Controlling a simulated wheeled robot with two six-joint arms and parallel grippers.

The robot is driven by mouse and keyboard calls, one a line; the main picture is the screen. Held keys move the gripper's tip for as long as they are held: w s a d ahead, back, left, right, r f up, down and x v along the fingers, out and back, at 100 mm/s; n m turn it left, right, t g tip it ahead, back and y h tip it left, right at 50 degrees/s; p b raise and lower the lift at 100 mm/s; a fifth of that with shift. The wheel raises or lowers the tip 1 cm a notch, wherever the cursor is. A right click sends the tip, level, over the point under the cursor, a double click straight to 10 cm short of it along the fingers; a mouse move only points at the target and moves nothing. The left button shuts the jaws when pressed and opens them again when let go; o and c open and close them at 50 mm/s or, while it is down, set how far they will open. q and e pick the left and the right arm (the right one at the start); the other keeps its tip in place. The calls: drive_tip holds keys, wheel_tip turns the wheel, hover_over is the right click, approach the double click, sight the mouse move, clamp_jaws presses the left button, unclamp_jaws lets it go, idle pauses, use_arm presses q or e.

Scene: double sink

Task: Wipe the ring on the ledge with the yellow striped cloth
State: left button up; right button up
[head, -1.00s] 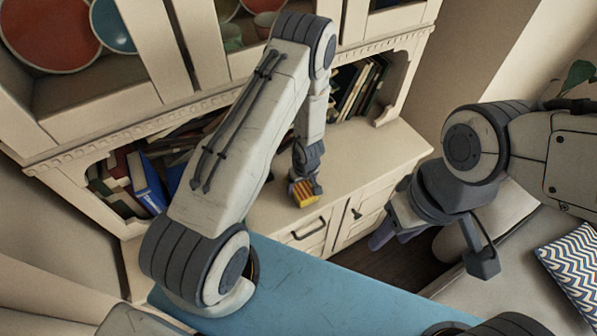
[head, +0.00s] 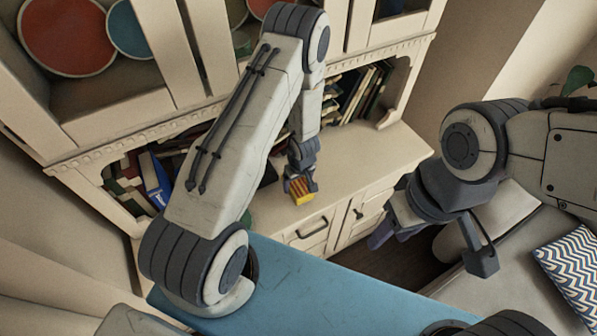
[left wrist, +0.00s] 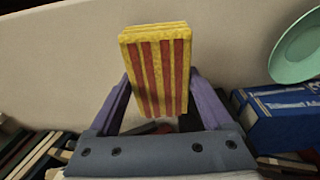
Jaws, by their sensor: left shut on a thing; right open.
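The yellow cloth with red stripes (head: 302,196) is a folded block in my left gripper (head: 299,183), over the front part of the cabinet's ledge (head: 362,160). I cannot tell whether it touches the ledge. In the left wrist view the cloth (left wrist: 155,72) stands between the two purple fingers of the left gripper (left wrist: 160,100), with a pale surface beyond it. I cannot make out a ring on the ledge; my left arm hides part of it. My right gripper (head: 383,236) is open and empty, low to the right, in front of the cabinet.
Books (head: 365,92) fill the niches behind the ledge. A blue book (left wrist: 285,115) and a green dish (left wrist: 298,48) are at right in the wrist view. Cabinet doors with handles (head: 310,233) are below. A sofa with a patterned cushion (head: 572,262) is at right.

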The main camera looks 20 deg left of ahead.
sight(297, 181)
use_arm(q)
drive_tip(key=shift+d+r+p, duration=0.1)
drive_tip(key=shift+r+p, duration=1.45)
drive_tip(key=shift+r, duration=0.45)
drive_tip(key=shift+f, duration=0.1)
